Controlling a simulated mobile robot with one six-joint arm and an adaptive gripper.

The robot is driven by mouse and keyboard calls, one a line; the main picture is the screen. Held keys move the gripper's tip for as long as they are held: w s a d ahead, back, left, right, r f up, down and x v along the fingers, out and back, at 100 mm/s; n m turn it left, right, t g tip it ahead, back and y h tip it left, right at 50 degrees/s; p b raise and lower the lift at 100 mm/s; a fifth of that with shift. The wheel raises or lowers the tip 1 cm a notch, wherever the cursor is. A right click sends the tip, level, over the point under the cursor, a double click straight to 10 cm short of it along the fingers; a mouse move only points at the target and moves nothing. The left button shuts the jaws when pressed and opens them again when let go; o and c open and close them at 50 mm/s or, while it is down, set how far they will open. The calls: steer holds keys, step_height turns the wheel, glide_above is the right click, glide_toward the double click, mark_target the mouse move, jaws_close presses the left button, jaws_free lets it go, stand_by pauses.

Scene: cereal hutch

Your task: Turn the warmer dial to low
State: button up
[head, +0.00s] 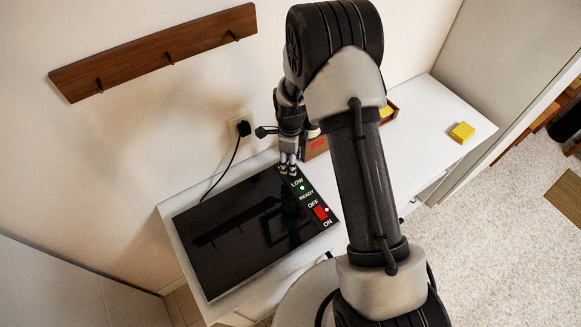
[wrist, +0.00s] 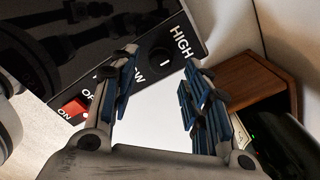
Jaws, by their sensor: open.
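The warmer (head: 240,235) is a flat black glossy plate on the white counter, with a control strip along its right edge. In the wrist view the dial (wrist: 160,59) is a round black knob with a short white mark, between the HIGH label (wrist: 181,42) and the partly hidden LOW label. I cannot tell exactly which setting the mark points at. My gripper (head: 289,166) is over the far end of the strip and hides the dial in the head view. In the wrist view its fingers (wrist: 162,75) are spread with nothing between them, and the dial shows beyond their tips.
A red switch (head: 321,212) sits near the OFF and ON labels; a green light (head: 302,187) shows by READY. A brown box (head: 315,148) stands close beside the gripper. A black cord runs to the wall plug (head: 243,128). A yellow block (head: 461,131) lies far right.

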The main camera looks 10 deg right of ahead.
steer(key=shift+f, duration=1.8)
steer(key=shift+c, duration=0.5)
jaws_close()
